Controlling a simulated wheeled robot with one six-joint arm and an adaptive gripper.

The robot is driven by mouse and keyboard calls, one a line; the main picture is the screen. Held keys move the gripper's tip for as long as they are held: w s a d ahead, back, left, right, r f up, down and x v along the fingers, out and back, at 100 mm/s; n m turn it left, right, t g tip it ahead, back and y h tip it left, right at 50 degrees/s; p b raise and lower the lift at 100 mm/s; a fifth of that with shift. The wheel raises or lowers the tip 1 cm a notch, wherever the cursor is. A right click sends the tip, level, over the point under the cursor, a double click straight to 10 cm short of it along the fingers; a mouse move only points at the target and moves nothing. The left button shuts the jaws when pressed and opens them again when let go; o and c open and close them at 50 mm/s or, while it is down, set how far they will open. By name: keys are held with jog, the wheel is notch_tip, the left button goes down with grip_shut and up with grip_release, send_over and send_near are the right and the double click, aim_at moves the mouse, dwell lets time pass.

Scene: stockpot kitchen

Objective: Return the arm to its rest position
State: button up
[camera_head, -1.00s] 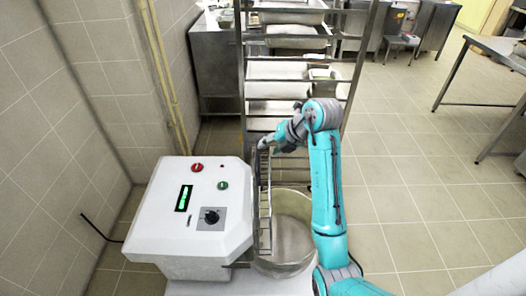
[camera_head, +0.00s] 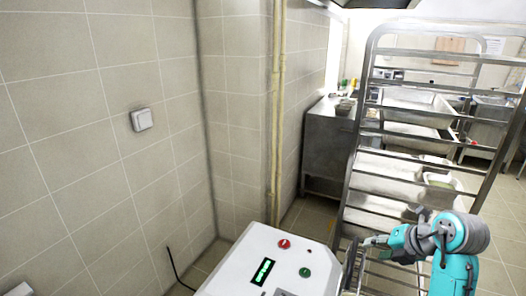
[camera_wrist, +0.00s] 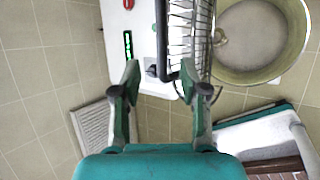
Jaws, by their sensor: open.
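My gripper (camera_wrist: 166,88) is open and empty in the wrist view, its two fingers apart with floor tiles and the white machine's edge showing between and beyond them. In the head view my teal arm stands at the lower right, and my gripper (camera_head: 368,243) is small beside the white control machine (camera_head: 262,262). The machine also shows in the wrist view (camera_wrist: 118,42). A wire basket (camera_wrist: 190,40) with a dark handle lies just beyond the right finger; I cannot tell whether they touch. A round metal pot (camera_wrist: 262,75) is to the right of the basket.
A tall metal rack (camera_head: 352,170) with trays stands behind my arm. A steel cabinet (camera_head: 329,150) is at the back by the tiled wall (camera_head: 95,110). A grey slatted grate (camera_wrist: 90,128) is on the floor at left in the wrist view.

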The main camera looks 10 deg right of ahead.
jog(key=s+a+f+n+t+y, duration=0.1)
jog(key=s+a+f+n+y, duration=0.15)
jog(key=a, duration=0.55)
jog(key=s+a+f+n+y, duration=0.1)
jog(key=a+f+y, duration=0.3)
jog(key=a, duration=0.4)
jog(key=s+a+r+m+t+y, duration=0.25)
jog(key=s+a+y, duration=0.55)
jog(key=s+a, duration=0.55)
jog(key=s+d+r+m+t+h, duration=0.3)
jog(key=s+m+t+h, duration=0.3)
jog(key=s+m+t, duration=0.55)
jog(key=s+d+f+m+g+h, duration=0.3)
jog(key=s+f+m+h, duration=0.2)
jog(key=s+m, duration=0.2)
jog(key=s+d+f+m+g+h, duration=0.4)
jog(key=s+f+m+h, duration=0.1)
jog(key=m, duration=0.5)
jog(key=shift+s+f+g+h, duration=0.35)
jog(key=shift+s+f, duration=0.35)
jog(key=shift+s, duration=0.4)
